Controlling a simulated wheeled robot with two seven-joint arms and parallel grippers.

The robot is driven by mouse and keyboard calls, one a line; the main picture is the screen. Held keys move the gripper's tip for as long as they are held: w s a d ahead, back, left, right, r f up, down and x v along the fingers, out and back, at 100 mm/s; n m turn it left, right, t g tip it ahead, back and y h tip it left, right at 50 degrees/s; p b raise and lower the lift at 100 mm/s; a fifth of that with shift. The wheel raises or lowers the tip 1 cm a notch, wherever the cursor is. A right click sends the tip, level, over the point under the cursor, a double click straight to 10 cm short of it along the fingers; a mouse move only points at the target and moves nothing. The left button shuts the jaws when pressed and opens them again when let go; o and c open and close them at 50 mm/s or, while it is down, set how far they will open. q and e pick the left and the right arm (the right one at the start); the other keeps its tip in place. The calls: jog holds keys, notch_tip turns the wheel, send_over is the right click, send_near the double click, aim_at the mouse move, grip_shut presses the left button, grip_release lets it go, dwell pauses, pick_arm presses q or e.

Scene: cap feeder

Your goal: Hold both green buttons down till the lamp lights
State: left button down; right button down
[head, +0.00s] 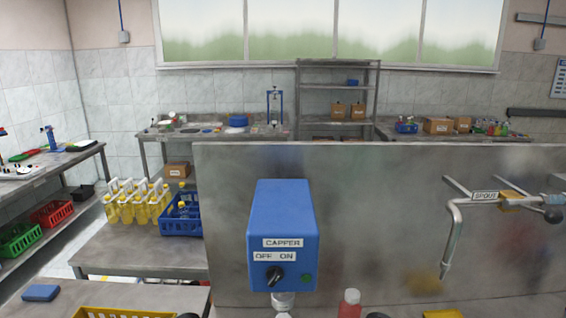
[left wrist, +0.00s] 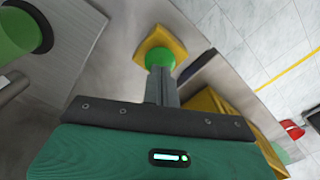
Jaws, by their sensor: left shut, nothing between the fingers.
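In the left wrist view a green button (left wrist: 157,59) sits on a yellow base (left wrist: 150,40). My left gripper (left wrist: 161,72) is shut and empty, with its fingertips at the button and partly covering it. I cannot tell whether they press it. A larger green round thing (left wrist: 15,35) with a dark rim is at the upper left of that view; I cannot tell what it is. In the head view the blue capper box (head: 283,220) has a black knob and a small dark green spot (head: 306,279). A second button and my right gripper are not clearly in view.
A grey metal panel (head: 380,200) stands behind the capper. A bent spout (head: 452,240) is at the right.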

pick_arm(q)
jog(key=shift+f, duration=0.85)
dwell(0.6)
jog(key=shift+r, duration=0.1)
dwell(0.5)
pick_arm(e)
jog(key=shift+f, duration=0.95)
dwell(0.8)
jog(key=shift+r, duration=0.1)
dwell(0.4)
